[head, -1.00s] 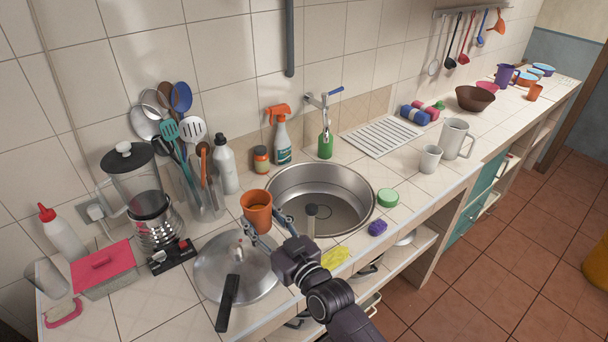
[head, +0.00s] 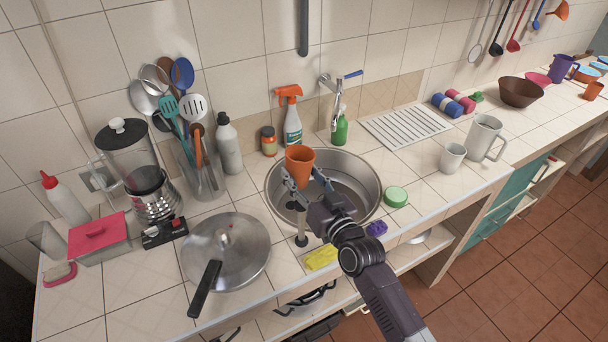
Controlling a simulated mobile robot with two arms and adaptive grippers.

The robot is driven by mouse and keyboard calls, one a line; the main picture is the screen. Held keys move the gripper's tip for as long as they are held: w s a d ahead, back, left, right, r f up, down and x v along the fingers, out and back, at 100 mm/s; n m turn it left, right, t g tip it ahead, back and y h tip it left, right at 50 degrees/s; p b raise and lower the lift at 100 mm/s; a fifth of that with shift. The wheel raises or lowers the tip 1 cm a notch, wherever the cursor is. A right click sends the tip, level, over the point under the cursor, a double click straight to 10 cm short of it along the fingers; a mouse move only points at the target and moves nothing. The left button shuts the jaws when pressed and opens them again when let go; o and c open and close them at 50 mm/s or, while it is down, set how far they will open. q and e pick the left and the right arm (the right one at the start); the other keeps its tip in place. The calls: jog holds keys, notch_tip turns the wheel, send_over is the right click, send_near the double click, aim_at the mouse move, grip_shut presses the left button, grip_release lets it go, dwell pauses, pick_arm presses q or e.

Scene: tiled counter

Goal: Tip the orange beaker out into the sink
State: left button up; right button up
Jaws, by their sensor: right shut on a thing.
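The orange beaker (head: 300,165) is upright in my right gripper (head: 303,188), whose fingers are shut around its lower part. The gripper holds it above the left part of the round metal sink (head: 352,166). The beaker's inside is only partly seen, and I cannot tell what it contains. The sink is set into the tiled counter, and its near left part is hidden behind the beaker and my gripper. My left gripper is not in view.
The tap (head: 338,92) stands behind the sink, with a green bottle (head: 339,128) beside it. A spray bottle (head: 292,118) and an orange jar (head: 269,141) stand behind the beaker. A green round sponge (head: 395,196) lies right of the sink.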

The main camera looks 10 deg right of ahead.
jog(key=shift+w+d+f+m+b, duration=0.25)
jog(key=shift+d+f+m+b, duration=0.3)
jog(key=shift+b, duration=0.55)
pick_arm(q)
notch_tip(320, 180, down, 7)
jog(key=b, duration=0.4)
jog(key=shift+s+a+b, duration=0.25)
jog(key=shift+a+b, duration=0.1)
pick_arm(e)
jog(key=f+m, duration=0.1)
jog(key=m, duration=0.1)
jog(key=d+f+m, duration=0.1)
jog(key=f+m, duration=0.3)
jog(key=m, duration=0.1)
jog(key=shift+w+d+f, duration=0.15)
jog(key=shift+w+d, duration=0.15)
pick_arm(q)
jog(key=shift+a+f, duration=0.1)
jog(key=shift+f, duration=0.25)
pick_arm(e)
jog(key=shift+f, duration=0.25)
pick_arm(q)
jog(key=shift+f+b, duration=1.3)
jog(key=shift+b, duration=0.3)
pick_arm(e)
jog(key=shift+f+m, duration=0.45)
jog(key=shift+f, duration=1)
